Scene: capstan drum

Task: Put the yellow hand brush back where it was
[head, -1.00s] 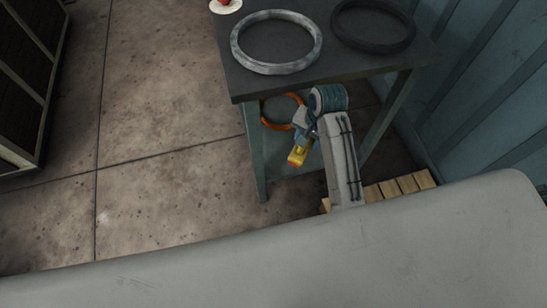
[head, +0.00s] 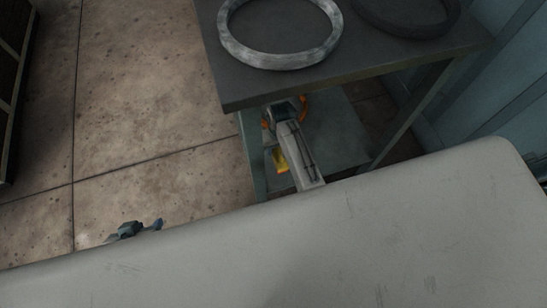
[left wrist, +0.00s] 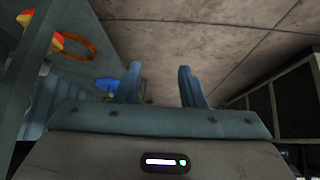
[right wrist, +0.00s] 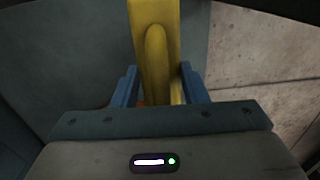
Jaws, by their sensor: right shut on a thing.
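The yellow hand brush (head: 281,161) shows in the head view below the table's front edge, partly hidden by my right arm. In the right wrist view, my right gripper (right wrist: 160,88) is shut on the yellow brush (right wrist: 155,40), which stands out beyond the fingers. The lower shelf (head: 335,130) of the table lies around and behind it; I cannot tell whether the brush touches it. My left gripper (head: 135,230) is low at the left, away from the brush. Its fingers are apart and empty in the left wrist view (left wrist: 160,85).
The dark table (head: 350,75) overhangs my right arm, with a grey ring (head: 280,62) and a black ring (head: 405,30) on top. An orange ring (head: 303,107) is on the lower level. A blue object (left wrist: 107,85) shows in the left wrist view. Floor at left is clear.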

